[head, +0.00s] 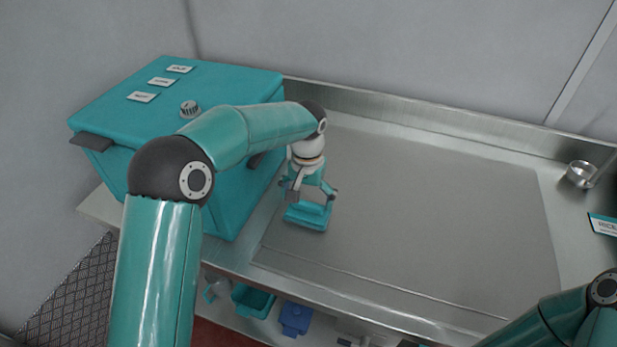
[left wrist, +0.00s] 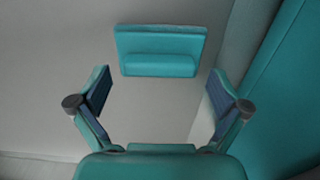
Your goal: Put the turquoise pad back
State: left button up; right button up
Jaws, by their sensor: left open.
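The turquoise pad (head: 307,216) is a small flat block with a raised grip bar. My left gripper (head: 310,192) is right at the pad in the head view, pointing down. In the left wrist view its fingers (left wrist: 160,92) are wide apart with nothing between them. My right gripper is out of view; only part of my right arm shows at the lower right.
The grey mat (head: 430,210) is clear to the right. Bins (head: 252,300) sit below the counter.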

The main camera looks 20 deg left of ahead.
aim_at(307, 204)
pick_arm(q)
notch_tip(307, 204, up, 10)
dwell(0.3)
jog(key=shift+f, duration=0.15)
